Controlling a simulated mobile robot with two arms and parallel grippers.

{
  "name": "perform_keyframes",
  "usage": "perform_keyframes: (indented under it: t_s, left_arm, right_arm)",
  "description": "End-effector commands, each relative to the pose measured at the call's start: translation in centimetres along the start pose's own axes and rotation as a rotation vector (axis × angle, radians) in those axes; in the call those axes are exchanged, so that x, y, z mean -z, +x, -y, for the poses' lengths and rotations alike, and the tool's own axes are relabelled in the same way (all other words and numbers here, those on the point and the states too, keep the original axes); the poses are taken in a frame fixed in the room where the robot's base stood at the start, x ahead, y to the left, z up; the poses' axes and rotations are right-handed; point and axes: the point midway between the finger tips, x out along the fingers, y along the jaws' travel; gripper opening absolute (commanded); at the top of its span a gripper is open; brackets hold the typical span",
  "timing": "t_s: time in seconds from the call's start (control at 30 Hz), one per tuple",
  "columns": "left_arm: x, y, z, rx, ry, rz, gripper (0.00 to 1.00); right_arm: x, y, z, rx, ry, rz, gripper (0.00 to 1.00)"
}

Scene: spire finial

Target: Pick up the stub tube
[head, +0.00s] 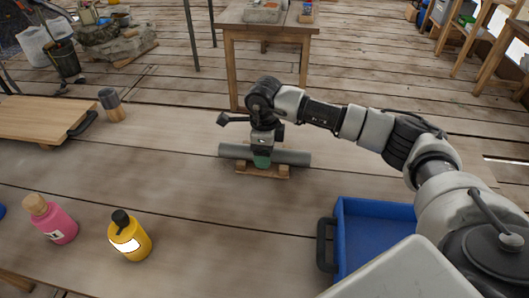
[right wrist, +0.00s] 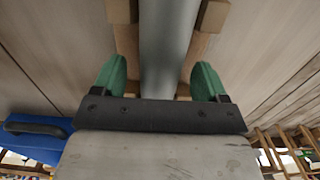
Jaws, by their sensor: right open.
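The stub tube is a grey cylinder (head: 293,157) lying level across a small wooden cradle (head: 278,173) on the table in the head view. It also shows as a grey tube (right wrist: 166,50) running up the middle of the right wrist view. My right gripper (head: 262,160) is over the middle of the tube. In the right wrist view its green fingers (right wrist: 160,80) stand open, one on each side of the tube, with a gap on both sides. The fingertips are partly hidden by the tube in the head view. My left gripper is not in view.
A blue tray (head: 343,235) with a dark handle stands at the right front. A pink bottle (head: 60,222) and a yellow bottle (head: 130,240) stand at the left front.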

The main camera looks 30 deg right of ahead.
Motion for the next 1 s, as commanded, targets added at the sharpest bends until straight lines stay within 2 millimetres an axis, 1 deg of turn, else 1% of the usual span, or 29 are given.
perform_keyframes:
  t_s: [0.1, 0.27, 0.6, 0.67, 0.7, 1.0]
  left_arm:
    - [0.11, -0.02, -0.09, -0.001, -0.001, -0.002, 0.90]
    - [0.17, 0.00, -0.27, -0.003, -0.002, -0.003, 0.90]
    - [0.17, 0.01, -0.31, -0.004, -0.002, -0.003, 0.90]
    - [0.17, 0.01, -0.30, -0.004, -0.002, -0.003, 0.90]
    - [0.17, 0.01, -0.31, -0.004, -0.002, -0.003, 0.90]
    - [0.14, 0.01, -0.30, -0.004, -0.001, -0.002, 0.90]
  right_arm:
    - [-0.04, 0.39, 0.01, 0.001, -0.001, 0.001, 0.74]
    - [-0.04, 0.37, 0.01, 0.001, -0.001, 0.001, 0.74]
    - [-0.04, 0.34, 0.02, 0.001, -0.001, 0.001, 0.21]
    - [-0.03, 0.33, 0.02, 0.001, -0.001, 0.001, 0.12]
    - [-0.03, 0.33, 0.02, 0.001, -0.001, 0.001, 0.10]
    - [-0.02, 0.33, 0.03, 0.001, -0.001, 0.001, 0.09]
